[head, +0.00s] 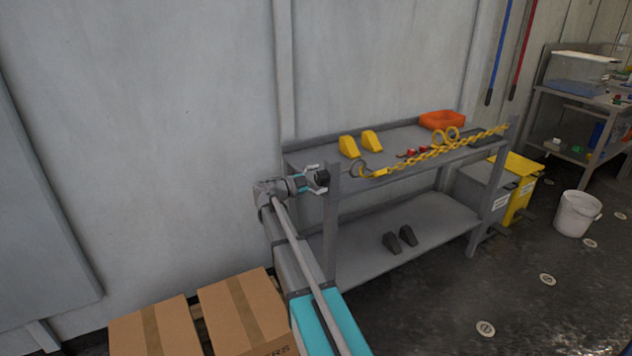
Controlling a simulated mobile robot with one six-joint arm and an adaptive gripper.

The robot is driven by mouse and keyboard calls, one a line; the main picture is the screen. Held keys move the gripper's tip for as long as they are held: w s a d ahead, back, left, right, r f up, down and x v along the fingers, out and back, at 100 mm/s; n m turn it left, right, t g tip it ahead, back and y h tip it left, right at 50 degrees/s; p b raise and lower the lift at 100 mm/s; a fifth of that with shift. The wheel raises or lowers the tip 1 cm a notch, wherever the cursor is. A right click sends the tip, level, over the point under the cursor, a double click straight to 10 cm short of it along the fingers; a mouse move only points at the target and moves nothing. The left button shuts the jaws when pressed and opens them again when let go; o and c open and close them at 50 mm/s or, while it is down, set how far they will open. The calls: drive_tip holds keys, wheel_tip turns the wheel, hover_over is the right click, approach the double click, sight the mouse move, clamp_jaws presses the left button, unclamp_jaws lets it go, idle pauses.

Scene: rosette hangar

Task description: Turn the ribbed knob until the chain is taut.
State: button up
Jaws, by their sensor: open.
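The ribbed knob (322,177) appears as a small black piece at the left end of the grey bench, beside its front left post. My gripper (316,179) is at the knob, coming from the left, with its jaws apart. The fingers look to be on either side of the knob; I cannot tell whether they touch it. The knob's ribs are too small to make out. The yellow chain (430,156) runs along the bench's front edge, from a dark ring (360,168) near the left post towards the right post. I cannot tell clearly how much it sags.
The bench top (402,135) holds two yellow wedges (348,146), small red pieces (410,152) and an orange tray (441,120). Two dark wedges (391,242) lie on the lower shelf. Cardboard boxes (243,312) stand at front left. A white bucket (576,214) stands at right.

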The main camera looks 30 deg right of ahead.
drive_tip(key=n, duration=0.7)
drive_tip(key=shift+n, duration=2.2)
drive_tip(key=shift+n, duration=1)
drive_tip(key=n, duration=0.6)
drive_tip(key=shift+n, duration=0.4)
drive_tip(key=n, duration=0.6)
drive_tip(key=shift+n, duration=1.2)
